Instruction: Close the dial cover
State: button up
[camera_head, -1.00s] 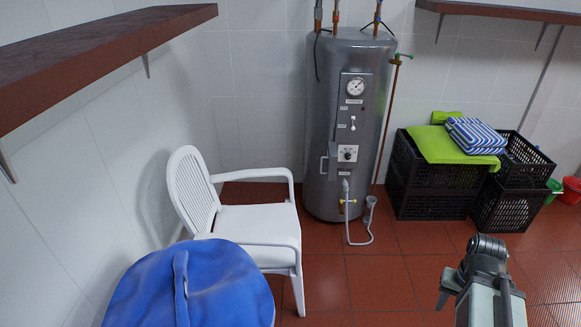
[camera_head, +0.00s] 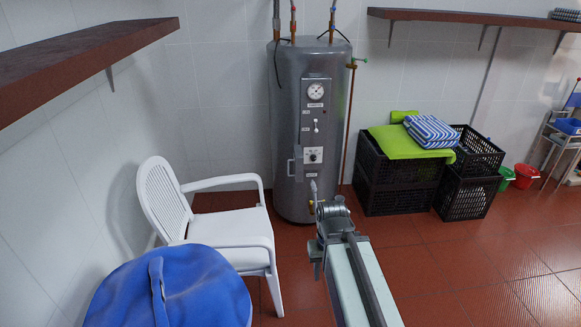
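The grey water heater (camera_head: 290,110) stands against the back wall. Its lower white panel carries a round dial (camera_head: 313,155). The dial cover (camera_head: 298,158) is a small grey flap with a light handle, swung out to the left of the dial, so the dial is exposed. The front end of my arm with my gripper (camera_head: 331,210) is low in front of the heater's base, apart from the cover and nearer to me.
A white plastic chair (camera_head: 220,226) stands left of the heater, with a blue covered object (camera_head: 175,290) in front. Black crates (camera_head: 400,188) with a green cloth (camera_head: 412,143) are at the right. Brown shelves (camera_head: 490,18) hang above. Red floor is open at the lower right.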

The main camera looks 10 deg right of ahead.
aim_at(299, 159)
jog(key=u, duration=0.05)
jog(key=i, duration=1.65)
jog(key=z, duration=0.05)
